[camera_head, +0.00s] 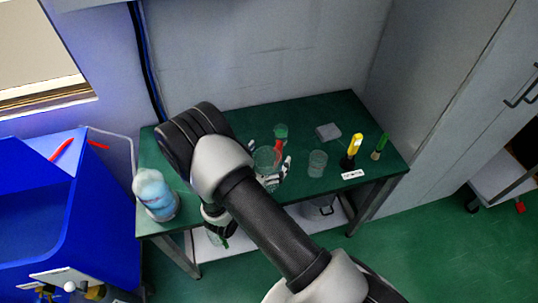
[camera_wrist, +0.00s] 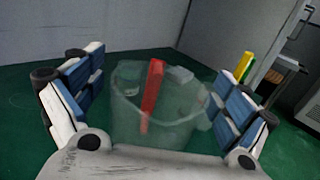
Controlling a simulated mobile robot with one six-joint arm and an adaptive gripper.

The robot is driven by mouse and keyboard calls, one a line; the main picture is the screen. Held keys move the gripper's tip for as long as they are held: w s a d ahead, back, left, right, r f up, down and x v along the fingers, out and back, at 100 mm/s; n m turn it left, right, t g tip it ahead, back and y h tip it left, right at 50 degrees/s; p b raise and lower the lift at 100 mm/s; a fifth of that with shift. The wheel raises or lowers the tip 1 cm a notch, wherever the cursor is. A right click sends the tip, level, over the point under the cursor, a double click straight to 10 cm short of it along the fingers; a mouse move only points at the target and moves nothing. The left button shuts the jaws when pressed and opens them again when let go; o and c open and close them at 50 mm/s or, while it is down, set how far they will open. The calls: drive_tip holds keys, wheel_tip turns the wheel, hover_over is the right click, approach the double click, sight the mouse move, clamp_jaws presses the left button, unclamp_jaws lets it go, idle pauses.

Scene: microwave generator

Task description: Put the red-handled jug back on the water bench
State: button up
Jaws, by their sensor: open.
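The clear jug (camera_head: 265,158) with a red handle (camera_head: 278,148) appears to stand upright on the green bench top (camera_head: 310,112). My gripper (camera_head: 270,152) is open around the jug, one finger on each side. In the wrist view small gaps show between the fingers and the jug wall. My arm hides part of the bench and the jug's lower part in the head view.
A clear beaker (camera_head: 317,163) stands just right of the jug, and a smaller glass (camera_head: 281,131) behind it. A grey block (camera_head: 328,131), a yellow-topped bottle (camera_head: 353,150) and a green-handled item (camera_head: 380,146) are farther right. A wash bottle (camera_head: 155,195) stands at left.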

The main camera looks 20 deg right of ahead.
drive_tip(key=shift+r, duration=0.25)
drive_tip(key=p+v, duration=0.2)
drive_tip(key=v, duration=1)
drive_tip(key=s+d+r+m+g+y, duration=0.1)
drive_tip(key=s+d+r+m+g, duration=0.5)
drive_tip(key=r+m, duration=0.25)
drive_tip(key=s+d+r+m+g+y, duration=0.1)
drive_tip(key=s+d+r+m+g, duration=0.3)
drive_tip(key=d+r+m+g, duration=0.4)
drive_tip(key=s+a+r+m+t+y, duration=0.6)
drive_tip(key=s+r+m+y, duration=0.3)
drive_tip(key=r+m+y, duration=0.1)
drive_tip(key=shift+s+r+y, duration=0.25)
drive_tip(key=shift+r+y, duration=0.1)
drive_tip(key=shift+y, duration=0.05)
drive_tip(key=shift+a+m, duration=0.1)
drive_tip(key=shift+m, duration=0.15)
